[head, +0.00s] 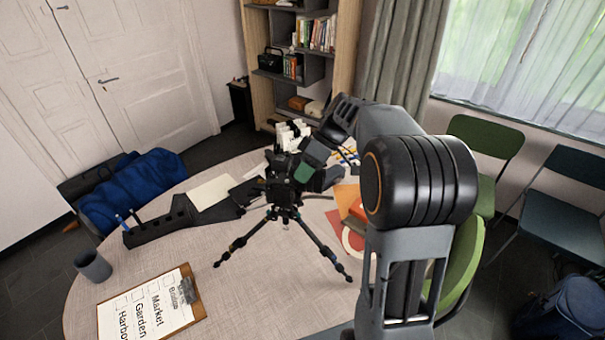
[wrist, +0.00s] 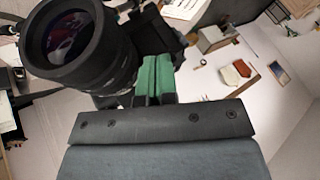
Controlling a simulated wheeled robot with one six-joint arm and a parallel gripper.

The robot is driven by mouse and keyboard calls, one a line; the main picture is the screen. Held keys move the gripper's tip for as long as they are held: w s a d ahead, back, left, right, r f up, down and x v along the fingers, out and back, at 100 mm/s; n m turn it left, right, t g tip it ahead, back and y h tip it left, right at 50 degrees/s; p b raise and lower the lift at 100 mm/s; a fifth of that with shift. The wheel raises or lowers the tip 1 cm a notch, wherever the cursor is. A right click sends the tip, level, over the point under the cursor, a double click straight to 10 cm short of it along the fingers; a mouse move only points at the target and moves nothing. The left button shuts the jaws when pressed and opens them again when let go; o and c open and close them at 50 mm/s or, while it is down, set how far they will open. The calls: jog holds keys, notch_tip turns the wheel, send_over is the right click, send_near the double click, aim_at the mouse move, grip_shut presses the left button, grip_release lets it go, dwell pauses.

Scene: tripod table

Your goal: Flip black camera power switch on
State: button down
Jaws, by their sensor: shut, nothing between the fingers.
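The black camera (head: 279,188) sits on a black tripod (head: 285,212) that stands on the round table. In the wrist view the camera's large round lens (wrist: 66,45) fills the upper left, with the dark camera body (wrist: 160,45) beside it. My gripper (wrist: 155,62) has green fingers, shut and empty, with their tips right against or very near the camera body. In the head view my gripper reaches the camera from its right side. The power switch cannot be made out in either view; contact with it cannot be told.
A black desk organizer (head: 160,226) with pens, a grey cup (head: 93,265) and a clipboard (head: 150,308) lie on the left of the table (head: 245,290). Orange and red papers (head: 347,196) lie right of the tripod. Tripod legs spread across the middle. Green chairs (head: 487,145) stand at the right.

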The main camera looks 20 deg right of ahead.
jog(key=m+b, duration=0.1)
jog(key=s+m+t+b, duration=0.1)
jog(key=shift+a+f+t+b, duration=0.1)
jog(key=shift+f+t+b, duration=0.15)
jog(key=shift+t+b, duration=0.1)
jog(key=shift+s+a+r+m+t+b, duration=0.15)
jog(key=shift+m+t+b, duration=0.1)
jog(key=shift+m, duration=0.3)
jog(key=shift+s+d+r+m+t+b, duration=0.1)
jog(key=shift+m+t+b, duration=0.15)
jog(key=shift+m, duration=0.3)
jog(key=shift+w+a, duration=0.1)
jog(key=shift+w, duration=0.05)
jog(key=shift+w, duration=0.65)
jog(key=p+v, duration=0.6)
jog(key=v, duration=0.4)
jog(key=shift+s, duration=0.2)
